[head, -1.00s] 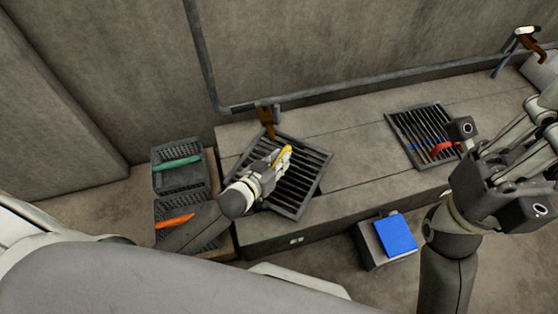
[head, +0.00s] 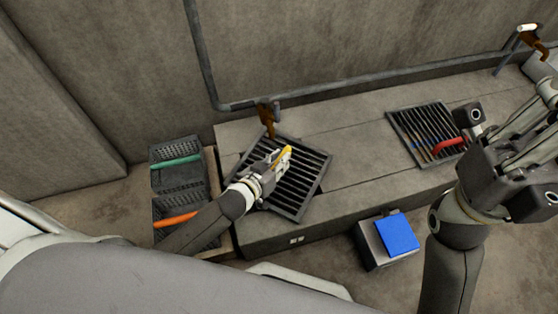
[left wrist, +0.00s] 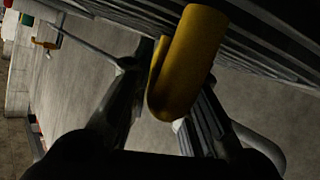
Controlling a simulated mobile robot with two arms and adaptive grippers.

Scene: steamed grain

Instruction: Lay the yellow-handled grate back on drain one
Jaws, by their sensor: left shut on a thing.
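The yellow-handled grate (head: 312,165) is a dark barred square over the left part of the concrete ledge, turned askew to its edges. A dark strip shows beside its left edge; whether the grate touches the ledge I cannot tell. My left gripper (head: 277,163) is shut on its yellow handle (head: 286,154). The left wrist view shows the handle (left wrist: 188,60) between the fingers, with grate bars (left wrist: 265,40) behind. The drain beneath is mostly hidden. My right gripper (head: 508,160) is at the right, fingers apart and empty, near the red-handled grate (head: 412,124).
Dark crates at the left hold a green-handled piece (head: 176,161) and an orange-handled piece (head: 175,219). A brown tap (head: 266,118) stands close behind the yellow-handled grate. A grey box with a blue top (head: 397,234) is on the floor in front. The ledge's middle is clear.

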